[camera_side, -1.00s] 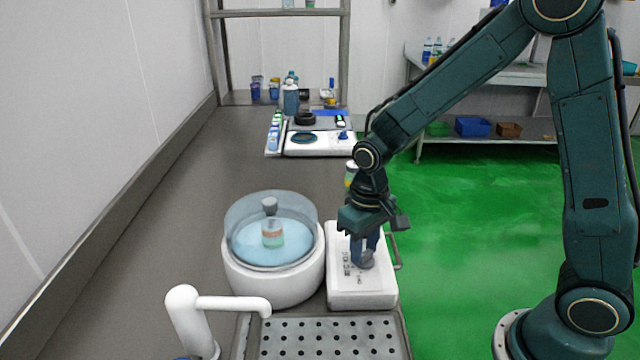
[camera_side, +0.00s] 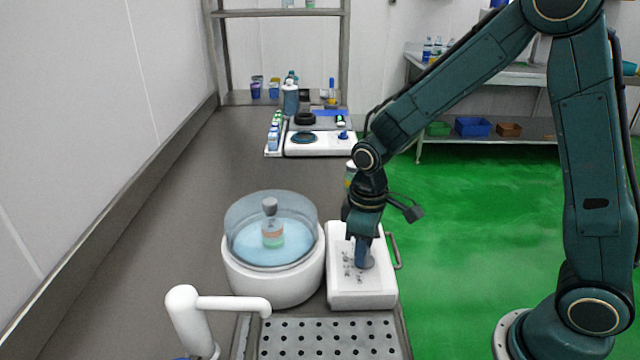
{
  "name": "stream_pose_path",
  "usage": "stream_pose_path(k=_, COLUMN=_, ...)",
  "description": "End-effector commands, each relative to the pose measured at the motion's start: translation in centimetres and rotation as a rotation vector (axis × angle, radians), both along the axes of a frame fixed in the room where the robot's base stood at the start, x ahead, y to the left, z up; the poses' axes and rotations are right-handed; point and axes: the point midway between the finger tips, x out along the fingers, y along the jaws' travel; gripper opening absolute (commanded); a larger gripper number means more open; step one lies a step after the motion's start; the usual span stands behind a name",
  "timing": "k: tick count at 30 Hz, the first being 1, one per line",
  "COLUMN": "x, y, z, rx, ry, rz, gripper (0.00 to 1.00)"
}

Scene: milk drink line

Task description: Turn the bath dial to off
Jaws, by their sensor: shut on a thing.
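The bath (camera_side: 273,280) is a round white basin with a clear wall and blue water, left of the white control box (camera_side: 347,292). The bath dial (camera_side: 364,262) is a dark grey-blue knob on top of this box, with small dark markings beside it. My gripper (camera_side: 364,252) points straight down over the box and is shut on the dial. Its fingers hide part of the dial, and I cannot read which marking the dial points to.
A bottle with a grey cap (camera_side: 271,222) stands in the bath. A white spout (camera_side: 215,303) and a perforated drain tray (camera_side: 330,340) are in front. A metal handle (camera_side: 394,250) is on the box's right side. A white hotplate unit (camera_side: 318,144) stands farther back.

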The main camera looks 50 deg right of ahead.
Motion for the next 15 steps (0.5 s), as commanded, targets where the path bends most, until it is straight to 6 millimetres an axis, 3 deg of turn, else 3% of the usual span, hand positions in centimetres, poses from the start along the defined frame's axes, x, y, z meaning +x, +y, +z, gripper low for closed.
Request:
stream_pose_path(k=5, x=0.05, y=0.03, z=0.08, rx=0.001, ry=-0.002, rz=0.003, gripper=0.08)
stream_pose_path(k=6, x=0.05, y=0.03, z=0.08, rx=0.001, ry=-0.002, rz=0.003, gripper=0.35)
stream_pose_path(k=9, x=0.04, y=0.03, z=0.07, rx=0.001, ry=-0.002, rz=0.002, gripper=0.53)
stream_pose_path(k=15, x=0.03, y=0.01, z=0.03, rx=0.0, ry=-0.001, rz=0.0, gripper=0.53)
